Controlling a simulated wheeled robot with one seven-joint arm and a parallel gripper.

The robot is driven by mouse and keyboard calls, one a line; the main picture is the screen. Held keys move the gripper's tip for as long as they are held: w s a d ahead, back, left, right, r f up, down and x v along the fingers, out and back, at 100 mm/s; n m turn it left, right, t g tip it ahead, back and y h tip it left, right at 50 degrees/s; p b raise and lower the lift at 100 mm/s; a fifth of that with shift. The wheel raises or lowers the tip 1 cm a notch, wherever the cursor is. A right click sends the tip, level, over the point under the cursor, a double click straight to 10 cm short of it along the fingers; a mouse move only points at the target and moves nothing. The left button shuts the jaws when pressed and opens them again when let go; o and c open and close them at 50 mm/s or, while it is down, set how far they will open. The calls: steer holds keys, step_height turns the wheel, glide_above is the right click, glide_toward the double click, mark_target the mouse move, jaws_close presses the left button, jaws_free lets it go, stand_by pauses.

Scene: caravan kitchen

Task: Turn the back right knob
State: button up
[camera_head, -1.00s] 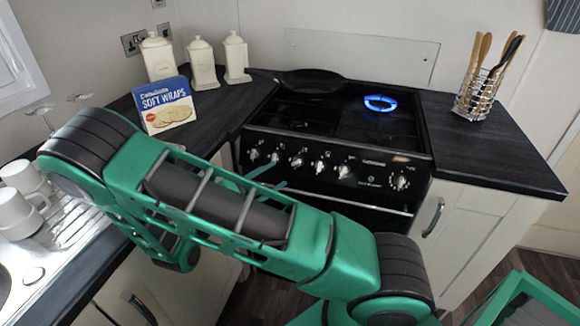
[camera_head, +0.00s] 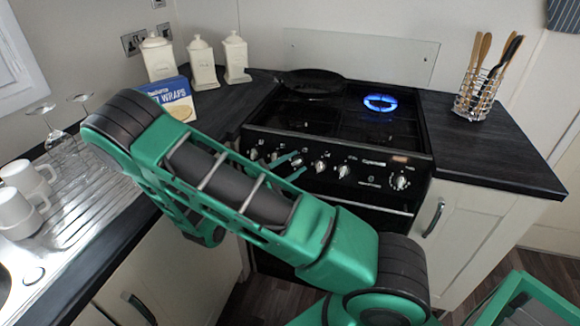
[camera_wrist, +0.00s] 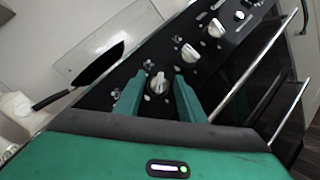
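The black stove (camera_head: 375,160) has a row of silver knobs on its front panel. In the head view, my gripper (camera_head: 293,166) is at this panel, around the third knob from the left (camera_head: 297,162). In the wrist view, my gripper (camera_wrist: 160,80) is open, with one green finger on each side of a knob (camera_wrist: 158,86). Gaps show between the fingers and the knob. Other knobs (camera_wrist: 190,54) lie up and right of it. The back right burner (camera_head: 380,103) has a blue flame. Labels are too small to read.
A black pan (camera_head: 312,82) sits on the back left of the hob. The soft wraps box (camera_head: 176,100), white canisters (camera_head: 202,64) and mugs (camera_head: 20,212) stand on the left counter. A utensil rack (camera_head: 477,98) stands on the right counter. The oven handle bar (camera_wrist: 255,65) runs below the knobs.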

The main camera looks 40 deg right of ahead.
steer(key=c, duration=0.7)
steer(key=shift+a, duration=0.2)
steer(key=shift+o, duration=0.2)
steer(key=shift+d, duration=0.1)
